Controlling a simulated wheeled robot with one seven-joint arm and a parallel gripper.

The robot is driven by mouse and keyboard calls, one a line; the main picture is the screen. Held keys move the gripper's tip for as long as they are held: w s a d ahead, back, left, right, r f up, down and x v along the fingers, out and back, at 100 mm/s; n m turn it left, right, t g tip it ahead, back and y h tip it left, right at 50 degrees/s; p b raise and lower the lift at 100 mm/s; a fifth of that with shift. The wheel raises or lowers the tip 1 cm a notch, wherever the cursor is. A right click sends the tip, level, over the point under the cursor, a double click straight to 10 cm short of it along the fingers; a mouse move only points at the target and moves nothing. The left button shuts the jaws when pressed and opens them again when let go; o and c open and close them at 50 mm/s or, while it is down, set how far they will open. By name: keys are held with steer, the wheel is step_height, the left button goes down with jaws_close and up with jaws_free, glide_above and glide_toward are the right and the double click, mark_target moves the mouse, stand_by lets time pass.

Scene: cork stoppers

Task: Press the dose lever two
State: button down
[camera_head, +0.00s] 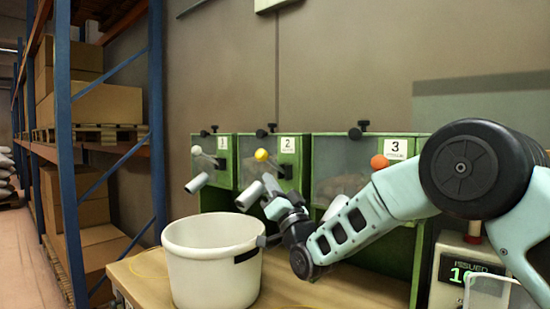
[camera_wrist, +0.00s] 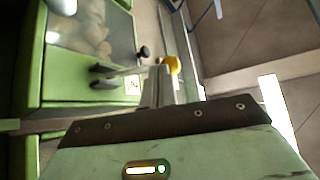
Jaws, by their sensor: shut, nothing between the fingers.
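Three green dispensers stand in a row, labelled 1, 2 and 3. Dispenser 2 (camera_head: 288,170) has a lever with a yellow ball knob (camera_head: 262,155), and a pale spout (camera_head: 250,195) sticks out below it. My gripper (camera_head: 270,184) is shut and empty, in front of dispenser 2, a little below the yellow knob in the head view. In the wrist view the yellow knob (camera_wrist: 173,65) shows just beyond and beside my shut fingertips (camera_wrist: 160,72). I cannot tell whether they touch it.
Dispenser 1's white knob (camera_head: 196,150) and dispenser 3's orange knob (camera_head: 379,162) are to either side. A white bucket (camera_head: 205,270) stands on the wooden table (camera_head: 340,294), front left of my gripper. A counter box (camera_head: 462,270) marked ISSUED is at right.

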stand_by(0.6)
steer(key=b+v, duration=0.2)
steer(key=v, duration=0.5)
steer(key=shift+s, duration=0.2)
steer(key=shift+d+f, duration=0.15)
steer(key=shift+f, duration=0.05)
